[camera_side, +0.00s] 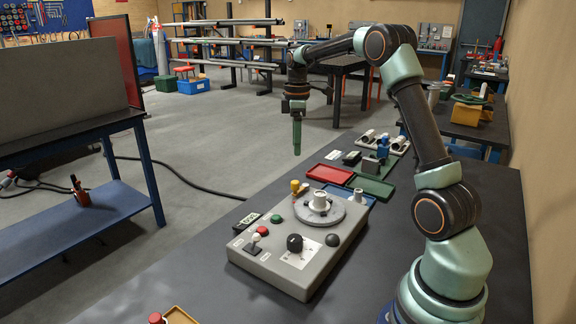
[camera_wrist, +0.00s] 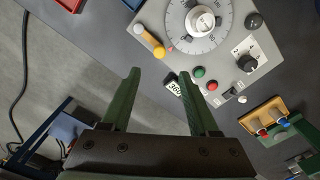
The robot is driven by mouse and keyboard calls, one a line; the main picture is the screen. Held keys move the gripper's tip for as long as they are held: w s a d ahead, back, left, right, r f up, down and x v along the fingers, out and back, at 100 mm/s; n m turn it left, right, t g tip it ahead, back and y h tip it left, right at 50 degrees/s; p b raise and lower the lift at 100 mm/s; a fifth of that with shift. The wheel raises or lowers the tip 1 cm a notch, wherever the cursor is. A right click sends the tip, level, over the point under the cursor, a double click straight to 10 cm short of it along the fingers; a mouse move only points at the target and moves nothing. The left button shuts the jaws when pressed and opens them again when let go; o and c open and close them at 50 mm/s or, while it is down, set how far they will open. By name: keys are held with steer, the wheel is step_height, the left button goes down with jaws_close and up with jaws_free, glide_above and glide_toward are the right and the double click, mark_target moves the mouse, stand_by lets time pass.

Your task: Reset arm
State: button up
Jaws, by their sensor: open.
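My gripper (camera_side: 297,135) hangs from the end of my raised arm, pointing down, above and behind the control box in the side view. In the wrist view my gripper (camera_wrist: 160,92) shows two green fingers spread apart with nothing between them. The grey control box (camera_side: 300,240) sits on the dark bench. It carries a round graduated dial (camera_side: 320,206), a black knob (camera_side: 295,243), red and green buttons, a small lever and a yellow-topped post. The box also shows at the top right of the wrist view (camera_wrist: 225,60), apart from the fingers.
Red (camera_side: 330,174) and green (camera_side: 371,187) trays lie behind the box, with small fittings on a holder (camera_side: 385,143) beyond. A blue-framed side bench (camera_side: 75,140) stands at left across open floor. Bare bench top (camera_side: 190,285) lies left of the box.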

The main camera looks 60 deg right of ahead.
steer(key=s+a+r+m+t, duration=0.1)
steer(key=s+a+r+m, duration=0.15)
steer(key=a, duration=0.35)
steer(key=s+a+r+m+t, duration=0.1)
steer(key=s+a+r, duration=0.1)
steer(key=a+r, duration=0.35)
steer(key=s+a+f+m+t, duration=0.3)
steer(key=s+a+m, duration=0.1)
steer(key=s+a, duration=0.6)
steer(key=shift+s+a+t, duration=0.15)
steer(key=shift+a+t, duration=0.15)
steer(key=shift+a, duration=0.9)
steer(key=shift+f, duration=0.1)
